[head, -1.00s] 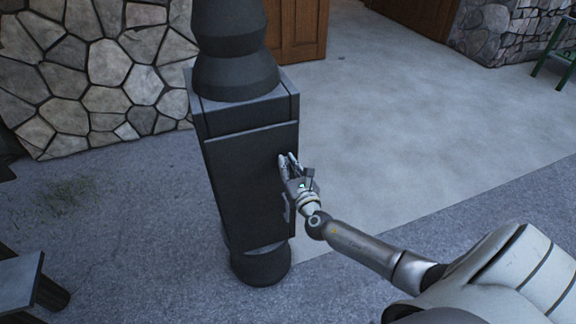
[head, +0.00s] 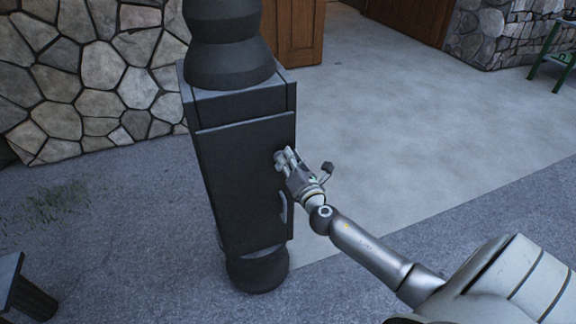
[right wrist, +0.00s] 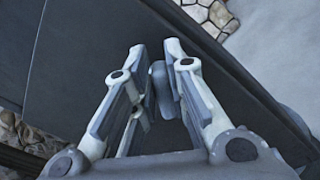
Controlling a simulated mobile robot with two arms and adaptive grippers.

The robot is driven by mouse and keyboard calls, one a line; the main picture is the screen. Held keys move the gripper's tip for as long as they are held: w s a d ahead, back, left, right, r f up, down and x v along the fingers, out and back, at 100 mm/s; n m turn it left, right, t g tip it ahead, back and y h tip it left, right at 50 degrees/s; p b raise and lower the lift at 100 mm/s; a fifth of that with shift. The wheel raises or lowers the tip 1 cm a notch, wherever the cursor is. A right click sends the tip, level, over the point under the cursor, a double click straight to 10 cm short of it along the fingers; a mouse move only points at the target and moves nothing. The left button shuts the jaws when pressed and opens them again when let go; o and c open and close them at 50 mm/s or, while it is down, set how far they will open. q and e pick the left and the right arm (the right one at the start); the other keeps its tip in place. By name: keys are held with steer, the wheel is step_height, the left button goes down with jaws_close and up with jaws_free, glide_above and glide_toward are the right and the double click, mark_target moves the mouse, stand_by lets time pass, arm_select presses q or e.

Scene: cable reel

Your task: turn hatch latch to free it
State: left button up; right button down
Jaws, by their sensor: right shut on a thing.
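The hatch (head: 240,185) is a dark grey panel on the front of a dark upright housing. Its face also fills much of the right wrist view (right wrist: 85,70). The latch (right wrist: 163,88) is a small grey piece at the hatch's edge, between my right fingers in the right wrist view. My right gripper (head: 281,157) is at the hatch's upper right edge and is shut on the latch. In the head view the fingers mostly hide the latch. The fingers also show in the right wrist view (right wrist: 155,55). My left gripper is not in view.
A curved grey handle (head: 283,208) is on the hatch below my right gripper. A stone wall (head: 85,75) stands behind on the left. A dark stool or bench (head: 18,285) is at the lower left. The floor right of the housing is clear.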

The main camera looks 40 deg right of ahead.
steer(key=shift+s+d+f+m+b, duration=0.25)
steer(key=shift+m+b, duration=0.35)
steer(key=shift+m, duration=1.05)
steer(key=shift+w+f+m+b, duration=0.25)
steer(key=shift+m+b, duration=0.3)
steer(key=shift+m, duration=1.05)
steer(key=shift+s+d+f+m+b, duration=0.15)
steer(key=shift+f+m+b, duration=0.35)
steer(key=shift+m, duration=1.15)
steer(key=shift+r, duration=0.1)
steer(key=c, duration=1.4)
jaws_free()
steer(key=shift+c, duration=0.2)
